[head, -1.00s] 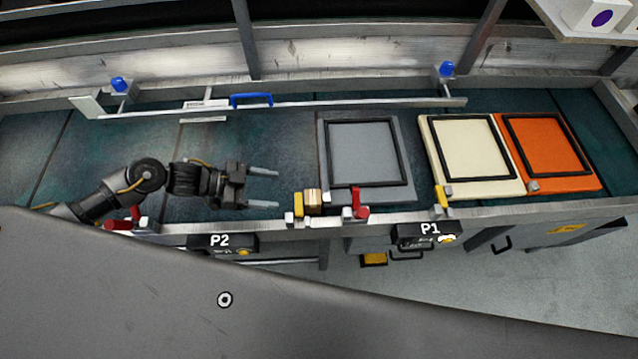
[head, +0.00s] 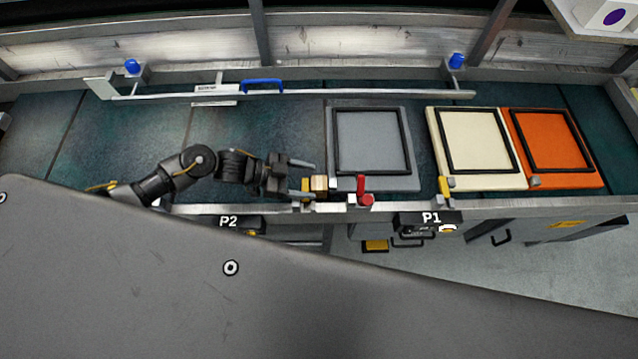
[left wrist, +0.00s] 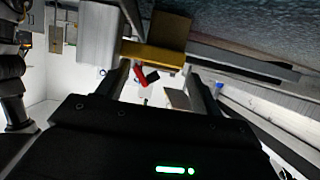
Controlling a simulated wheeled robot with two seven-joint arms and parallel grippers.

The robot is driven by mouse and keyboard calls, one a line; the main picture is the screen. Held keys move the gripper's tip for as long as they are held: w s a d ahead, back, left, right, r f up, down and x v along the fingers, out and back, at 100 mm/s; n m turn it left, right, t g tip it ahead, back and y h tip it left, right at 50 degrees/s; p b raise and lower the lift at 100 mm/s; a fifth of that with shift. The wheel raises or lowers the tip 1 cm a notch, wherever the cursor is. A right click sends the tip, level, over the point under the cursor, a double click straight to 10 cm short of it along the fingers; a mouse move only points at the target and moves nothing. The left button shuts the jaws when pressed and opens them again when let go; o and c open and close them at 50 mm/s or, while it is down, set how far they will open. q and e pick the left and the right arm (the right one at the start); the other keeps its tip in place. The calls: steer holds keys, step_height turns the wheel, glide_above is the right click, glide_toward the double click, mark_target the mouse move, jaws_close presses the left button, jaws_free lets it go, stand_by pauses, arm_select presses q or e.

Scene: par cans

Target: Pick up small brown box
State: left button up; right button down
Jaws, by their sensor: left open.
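The small brown box (head: 319,185) sits at the near edge of the conveyor, just right of a yellow clamp piece (head: 306,188), in the head view. My left gripper (head: 308,181) is open and points right, its fingertips close to the yellow piece and just left of the box. The lower fingertip is partly hidden by the yellow piece. In the left wrist view the brown box (left wrist: 171,28) shows at the top, behind the yellow piece (left wrist: 152,55) and beyond the open fingers. I cannot tell whether a finger touches anything. My right gripper is not in view.
A grey framed panel (head: 396,184) lies right of the box, with cream (head: 435,128) and orange (head: 592,181) panels farther right. A red clamp (head: 363,190) stands on the near rail. A long metal bar (head: 350,93) with a blue handle runs behind. The conveyor's left part is clear.

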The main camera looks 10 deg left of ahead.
mark_target(313, 182)
arm_select(q)
steer(key=shift+x, duration=1.3)
steer(key=c, duration=1.1)
steer(key=shift+o, duration=0.2)
steer(key=shift+r, duration=0.1)
step_height(313, 182, up, 10)
steer(key=shift+b, duration=0.35)
